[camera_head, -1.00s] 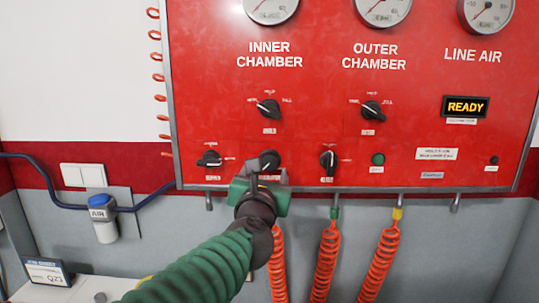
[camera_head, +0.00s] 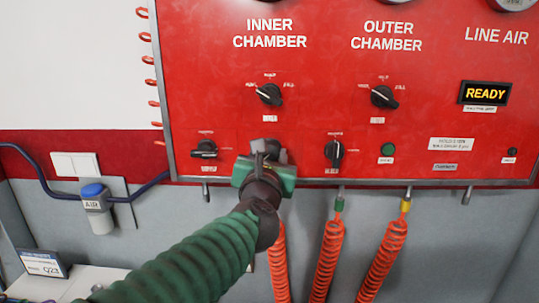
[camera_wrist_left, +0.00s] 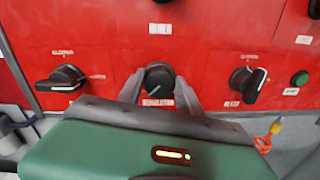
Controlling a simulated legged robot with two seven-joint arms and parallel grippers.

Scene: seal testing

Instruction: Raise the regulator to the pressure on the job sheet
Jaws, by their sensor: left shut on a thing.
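The regulator knob (camera_wrist_left: 159,79) is a round black knob on the lower row of the red panel (camera_head: 340,65). My left gripper (camera_head: 264,155) is in front of it in the head view and hides most of it. In the left wrist view the two grey fingers (camera_wrist_left: 158,88) stand on either side of the knob, shut on it. The job sheet is probably the small framed card (camera_head: 43,263) at the lower left; its writing is too small to read, apart from what looks like "Q23". My right gripper is not in view.
Black selector knobs sit close by: one left (camera_head: 204,149), one right (camera_head: 335,151) and two above. A green button (camera_head: 388,149) and a lit READY display (camera_head: 485,93) are further right. Orange coiled hoses (camera_head: 328,262) hang below the panel. The gauges are cut off at the top.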

